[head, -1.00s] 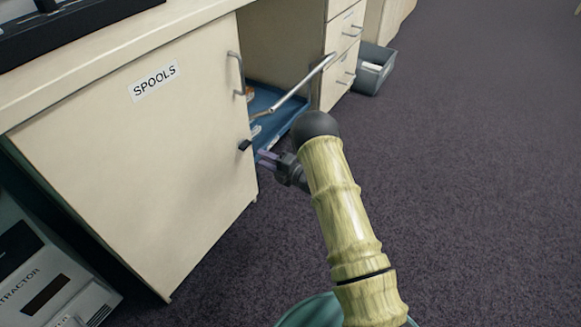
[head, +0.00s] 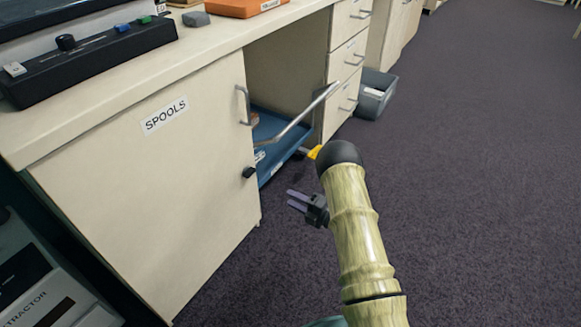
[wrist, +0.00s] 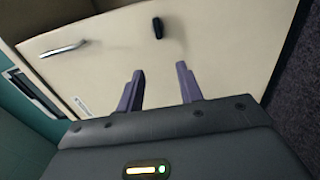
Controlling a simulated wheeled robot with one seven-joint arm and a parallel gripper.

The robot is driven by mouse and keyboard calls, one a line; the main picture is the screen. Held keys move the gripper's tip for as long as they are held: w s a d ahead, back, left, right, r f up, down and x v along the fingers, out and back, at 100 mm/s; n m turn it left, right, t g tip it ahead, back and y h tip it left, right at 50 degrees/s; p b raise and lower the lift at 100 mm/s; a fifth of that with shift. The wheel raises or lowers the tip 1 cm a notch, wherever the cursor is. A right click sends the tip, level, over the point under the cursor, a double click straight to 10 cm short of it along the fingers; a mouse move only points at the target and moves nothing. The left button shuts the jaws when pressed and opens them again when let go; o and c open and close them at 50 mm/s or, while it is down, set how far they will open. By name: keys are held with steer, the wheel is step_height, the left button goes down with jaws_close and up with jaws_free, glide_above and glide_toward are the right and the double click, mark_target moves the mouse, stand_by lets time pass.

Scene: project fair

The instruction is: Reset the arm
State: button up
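My gripper (head: 297,201) is in front of the cabinet, over the dark carpet, right of the door marked SPOOLS (head: 165,115). Its two purple fingers are apart with nothing between them. The wrist view shows the same open fingers (wrist: 158,85) pointing toward the cabinet door (wrist: 115,62), with a gap to it. The door carries a silver handle (head: 243,104) and a black knob (head: 249,172). My arm's pale, bamboo-like links cover part of the floor.
A blue tray (head: 284,152) lies in the opening beside the door, with a silver bar (head: 300,121) across it. A grey bin (head: 374,94) stands by the drawers (head: 345,60). An orange item (head: 243,6) lies on the counter. A grey machine (head: 45,295) is at lower left. Carpet at right is clear.

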steer(key=shift+w+r, duration=0.1)
steer(key=d+r+m+h+p, duration=0.2)
steer(key=d+r+m+h, duration=0.2)
steer(key=r+m+h, duration=0.3)
steer(key=d+r+m+h+p, duration=0.2)
steer(key=d+r+m+h, duration=0.25)
steer(key=r+m, duration=0.5)
steer(key=s+r+m+g+h+p, duration=0.15)
steer(key=s+r+m+g, duration=0.35)
steer(key=s, duration=0.8)
steer(key=s+r+m+g+h+p, duration=0.1)
steer(key=s+r+m+g+p, duration=0.15)
steer(key=s+r+m, duration=0.65)
steer(key=s+r+n+p, duration=0.2)
steer(key=s+r+p, duration=0.1)
steer(key=r+p, duration=3)
steer(key=a+g+p, duration=0.1)
steer(key=p, duration=0.3)
steer(key=shift+r+p, duration=0.3)
steer(key=shift+p, duration=0.05)
steer(key=shift+s, duration=0.1)
